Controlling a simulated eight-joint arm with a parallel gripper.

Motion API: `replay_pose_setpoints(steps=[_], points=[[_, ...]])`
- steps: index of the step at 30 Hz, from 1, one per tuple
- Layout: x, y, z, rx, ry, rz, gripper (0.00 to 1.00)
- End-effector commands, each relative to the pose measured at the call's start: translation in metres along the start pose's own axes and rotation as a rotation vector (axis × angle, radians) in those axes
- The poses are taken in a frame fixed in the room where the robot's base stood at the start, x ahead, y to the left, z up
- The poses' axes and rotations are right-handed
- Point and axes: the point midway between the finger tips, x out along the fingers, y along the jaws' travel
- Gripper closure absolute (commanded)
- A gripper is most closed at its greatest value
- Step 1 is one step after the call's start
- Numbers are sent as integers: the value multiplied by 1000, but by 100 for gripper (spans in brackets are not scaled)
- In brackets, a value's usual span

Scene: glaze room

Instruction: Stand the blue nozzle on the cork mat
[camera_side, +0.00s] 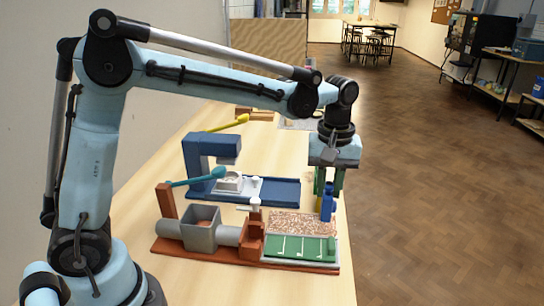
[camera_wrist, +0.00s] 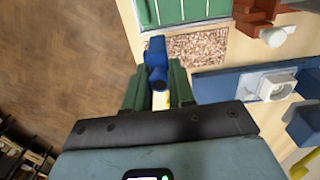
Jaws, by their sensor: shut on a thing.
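The blue nozzle (camera_side: 328,203) is held by my gripper (camera_side: 328,188), whose green fingers are shut on it. In the wrist view the nozzle (camera_wrist: 156,58) sticks out from between the fingertips of my gripper (camera_wrist: 157,84). The speckled brown cork mat (camera_side: 300,222) lies on the table behind the green board. In the wrist view the mat (camera_wrist: 198,47) is just right of the nozzle, which lines up with its left edge. In the side view the nozzle is over the mat's right end. Its exact height above the table is hard to tell.
A green lined board (camera_side: 295,248) and a red-brown base with a grey block (camera_side: 200,228) stand in front of the mat. A blue stand (camera_side: 205,160) is behind it. A small yellow thing (camera_side: 319,204) shows beside the nozzle. The table's right edge is close.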

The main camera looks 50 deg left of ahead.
Motion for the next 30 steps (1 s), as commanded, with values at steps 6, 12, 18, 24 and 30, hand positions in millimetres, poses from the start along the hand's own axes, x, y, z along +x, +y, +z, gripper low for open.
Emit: replay_pose_setpoints(steps=[6, 12, 18, 24, 30], points=[[23, -6, -38, -3, 0, 0, 100], [32, -8, -48, 0, 0, 0, 100], [59, -8, -48, 0, 0, 0, 100], [70, -8, -48, 0, 0, 0, 100], [70, -8, -48, 0, 0, 0, 100]])
